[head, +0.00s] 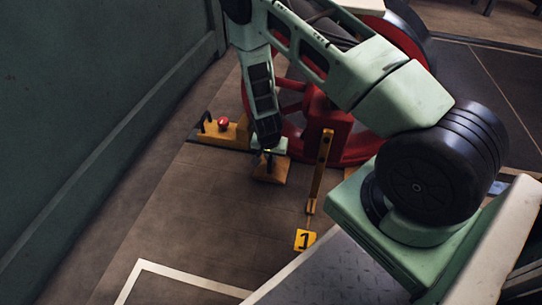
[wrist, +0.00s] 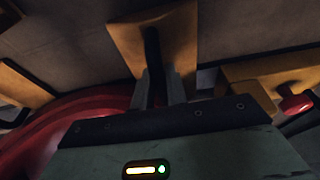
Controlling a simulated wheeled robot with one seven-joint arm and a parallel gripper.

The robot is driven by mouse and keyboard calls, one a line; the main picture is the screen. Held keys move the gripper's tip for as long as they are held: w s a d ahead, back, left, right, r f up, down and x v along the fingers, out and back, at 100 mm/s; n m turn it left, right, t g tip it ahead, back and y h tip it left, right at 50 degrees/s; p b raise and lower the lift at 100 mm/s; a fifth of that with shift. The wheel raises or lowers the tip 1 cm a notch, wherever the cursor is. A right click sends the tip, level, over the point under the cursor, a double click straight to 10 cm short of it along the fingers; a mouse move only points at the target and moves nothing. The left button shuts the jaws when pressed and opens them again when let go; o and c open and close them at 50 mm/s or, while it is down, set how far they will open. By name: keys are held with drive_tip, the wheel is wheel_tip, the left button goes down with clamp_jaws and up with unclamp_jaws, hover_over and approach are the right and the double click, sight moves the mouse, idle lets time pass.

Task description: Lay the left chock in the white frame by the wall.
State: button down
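My gripper (head: 268,150) points down beside the red wheel. A wooden, yellow-brown chock (head: 270,170) with a dark upright handle is right below it. In the wrist view the two grey fingers (wrist: 158,88) are closed around the dark handle of the chock (wrist: 180,30). I cannot tell whether the chock touches the floor. The white frame (head: 190,277) is painted on the floor at the bottom left, near the green wall; only its far corner and parts of two sides show, and the bare floor inside it looks empty.
A yellow block with a red knob (head: 223,124) stands left of the wheel (head: 355,145); it also shows in the wrist view (wrist: 255,80). A yellow post (head: 320,172) and a number 1 tag (head: 305,240) stand right of the chock. Floor between chock and frame is clear.

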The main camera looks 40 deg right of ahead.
idle(0.3)
drive_tip(key=shift+w+a+r+p, duration=0.1)
drive_tip(key=shift+w+a+p, duration=0.15)
drive_tip(key=shift+w+a, duration=0.55)
drive_tip(key=shift+w+a+r+p, duration=0.1)
drive_tip(key=shift+w+a+p, duration=0.15)
drive_tip(key=shift+w+a, duration=0.55)
drive_tip(key=shift+w+d, duration=0.15)
drive_tip(key=shift+d, duration=0.05)
drive_tip(key=s+a+p, duration=0.6)
drive_tip(key=s+a, duration=0.6)
drive_tip(key=a, duration=0.3)
drive_tip(key=shift+s+a+r+p, duration=0.15)
drive_tip(key=shift+a+r+p, duration=0.15)
drive_tip(key=shift+a+p, duration=0.05)
idle(0.5)
drive_tip(key=shift+r, duration=0.1)
drive_tip(key=shift+r+p, duration=1.4)
drive_tip(key=shift+r, duration=0.05)
